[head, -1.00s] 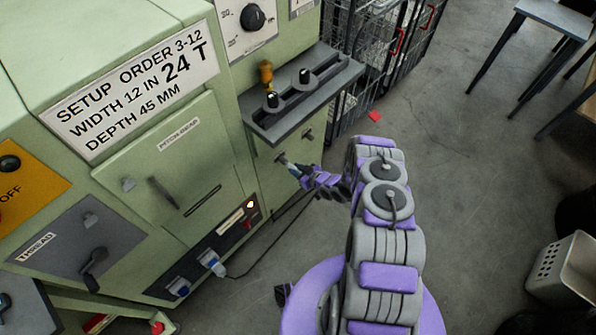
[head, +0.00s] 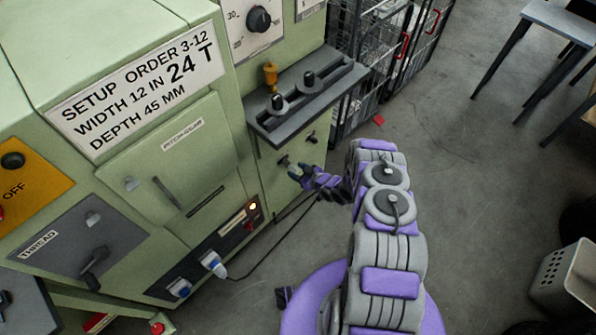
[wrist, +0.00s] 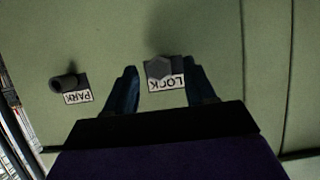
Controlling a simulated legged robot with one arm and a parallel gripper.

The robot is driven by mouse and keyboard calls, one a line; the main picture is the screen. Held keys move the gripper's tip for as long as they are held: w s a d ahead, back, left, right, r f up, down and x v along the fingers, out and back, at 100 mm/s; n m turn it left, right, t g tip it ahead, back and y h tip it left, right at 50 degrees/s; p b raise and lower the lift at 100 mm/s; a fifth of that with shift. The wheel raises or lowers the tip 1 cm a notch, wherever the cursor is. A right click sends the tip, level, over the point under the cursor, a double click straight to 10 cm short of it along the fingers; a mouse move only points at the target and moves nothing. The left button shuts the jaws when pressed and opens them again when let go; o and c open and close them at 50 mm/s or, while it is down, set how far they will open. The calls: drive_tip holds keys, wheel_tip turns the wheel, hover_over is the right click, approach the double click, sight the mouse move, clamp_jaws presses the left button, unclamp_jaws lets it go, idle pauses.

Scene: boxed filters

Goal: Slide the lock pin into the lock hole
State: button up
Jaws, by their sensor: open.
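A grey hexagonal-ended piece (wrist: 160,67) stands out of the green machine face beside the LOCK label (wrist: 167,84) in the wrist view. The lock hole itself cannot be made out there. A dark round stub (wrist: 66,82) stands out beside the PARK label (wrist: 78,97), to the left. Which of these is the lock pin is not clear. My gripper (wrist: 163,82) is open, with one finger on each side of the hexagonal piece and gaps showing. In the head view my gripper (head: 297,170) is at the lower panel, close to a small dark fitting (head: 283,161).
A grey shelf with knobs (head: 306,103) juts out above my gripper. A second fitting (head: 312,138) is up and right of it. A plug (head: 213,264) with a black cable (head: 262,262) is lower left.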

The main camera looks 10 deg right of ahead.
drive_tip(key=p+v, duration=0.3)
drive_tip(key=v, duration=1.4)
drive_tip(key=shift+p, duration=0.4)
drive_tip(key=shift+s+d, duration=0.1)
drive_tip(key=w+d+r+g+h, duration=0.3)
drive_tip(key=w+d+r+h, duration=0.35)
drive_tip(key=r, duration=0.55)
drive_tip(key=s+d+r+m+g+h, duration=0.1)
drive_tip(key=s+r+g, duration=0.1)
drive_tip(key=r, duration=0.7)
drive_tip(key=s+d+r+m+g+h, duration=0.1)
drive_tip(key=d+r+h, duration=0.1)
drive_tip(key=r, duration=0.6)
drive_tip(key=s+a+r+m+g, duration=0.3)
drive_tip(key=s+a+r, duration=0.2)
drive_tip(key=s+r, duration=0.8)
drive_tip(key=s+a+r+g, duration=0.1)
drive_tip(key=s+a+r, duration=0.1)
drive_tip(key=s, duration=0.5)
drive_tip(key=s+a+r+m+g+y, duration=0.1)
drive_tip(key=s+a+r, duration=0.2)
drive_tip(key=s+a, duration=0.2)
drive_tip(key=s+a+r+m+g, duration=0.1)
drive_tip(key=s+a+r, duration=0.2)
drive_tip(key=s, duration=0.8)
drive_tip(key=shift+s+a+r+y, duration=0.25)
drive_tip(key=shift+a+y, duration=0.1)
drive_tip(key=shift+a, duration=0.35)
